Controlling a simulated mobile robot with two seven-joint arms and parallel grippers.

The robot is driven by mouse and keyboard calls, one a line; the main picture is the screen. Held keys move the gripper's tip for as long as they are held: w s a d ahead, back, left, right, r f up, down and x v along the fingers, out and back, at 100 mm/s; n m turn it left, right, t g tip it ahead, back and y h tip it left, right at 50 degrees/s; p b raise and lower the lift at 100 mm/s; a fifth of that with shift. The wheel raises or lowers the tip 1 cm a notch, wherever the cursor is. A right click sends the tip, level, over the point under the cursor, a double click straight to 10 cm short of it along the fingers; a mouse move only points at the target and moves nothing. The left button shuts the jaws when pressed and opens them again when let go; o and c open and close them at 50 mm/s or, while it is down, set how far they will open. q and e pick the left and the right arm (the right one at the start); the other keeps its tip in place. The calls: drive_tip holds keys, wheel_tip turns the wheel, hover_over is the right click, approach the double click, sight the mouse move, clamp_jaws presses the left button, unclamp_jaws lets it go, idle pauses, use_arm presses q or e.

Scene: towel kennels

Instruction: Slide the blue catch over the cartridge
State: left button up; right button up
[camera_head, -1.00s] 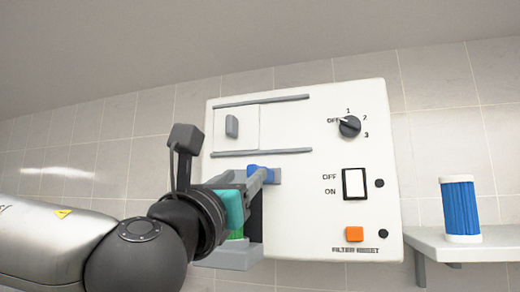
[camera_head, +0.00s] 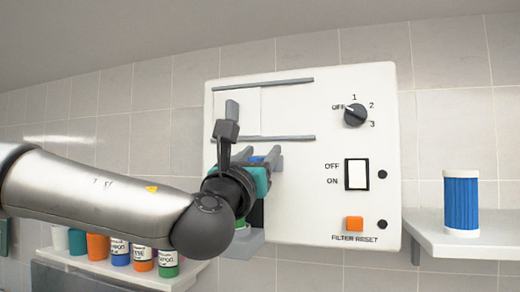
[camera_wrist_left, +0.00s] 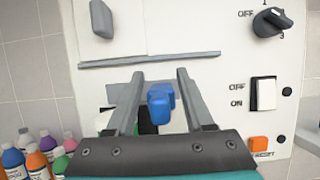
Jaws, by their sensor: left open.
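The blue catch (camera_wrist_left: 160,103) sits on the white panel below the lower grey rail, seen in the left wrist view. In the head view only a bit of the catch (camera_head: 257,159) shows past my gripper. My left gripper (camera_wrist_left: 158,78) is open, with one finger on each side of the catch. I cannot tell whether either finger touches it. In the head view the gripper (camera_head: 262,162) is at the panel's lower left. Behind the catch is a dark opening with a green part, mostly hidden; I cannot tell if it is the cartridge. My right gripper is not in view.
The white panel (camera_head: 300,195) carries a dial (camera_head: 355,115), a rocker switch (camera_head: 357,174) and an orange button (camera_head: 354,223). A blue ribbed cylinder (camera_head: 461,203) stands on the right shelf (camera_head: 440,240). Several bottles (camera_head: 120,250) stand at lower left.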

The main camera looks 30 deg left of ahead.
use_arm(q)
clamp_jaws()
idle(0.5)
idle(1.0)
